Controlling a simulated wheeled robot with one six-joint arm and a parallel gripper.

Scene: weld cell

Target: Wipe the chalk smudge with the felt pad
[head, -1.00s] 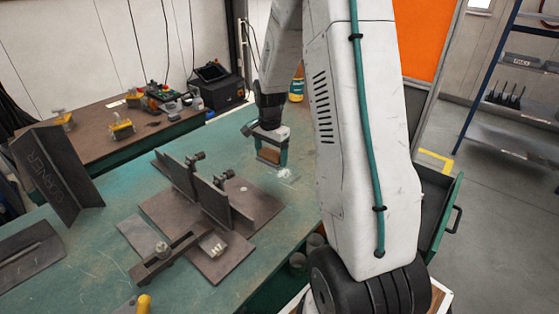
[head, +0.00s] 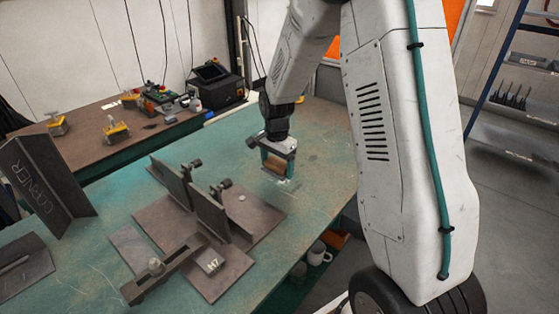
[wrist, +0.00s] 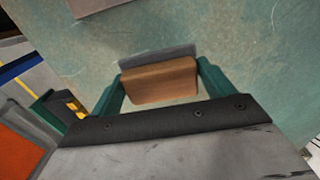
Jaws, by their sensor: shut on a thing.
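The felt pad (wrist: 157,56) is a grey slab under a wooden block handle; in the wrist view it lies between my green fingers. My gripper (wrist: 161,84) is shut on this wooden handle. In the head view my gripper (head: 277,163) points down at the green bench top, near its right edge. The pad is low, at or just above the surface; contact cannot be told. The chalk smudge (head: 291,185) is a small whitish patch right beside the pad, partly hidden by the gripper.
A steel fixture (head: 265,219) with upright plates and clamps stands left of the gripper. A dark corner plate (head: 45,180) stands at far left. Mugs (head: 319,253) sit below the bench edge. A second bench (head: 90,147) holds yellow-topped items and a black box. Bare bench lies behind the gripper.

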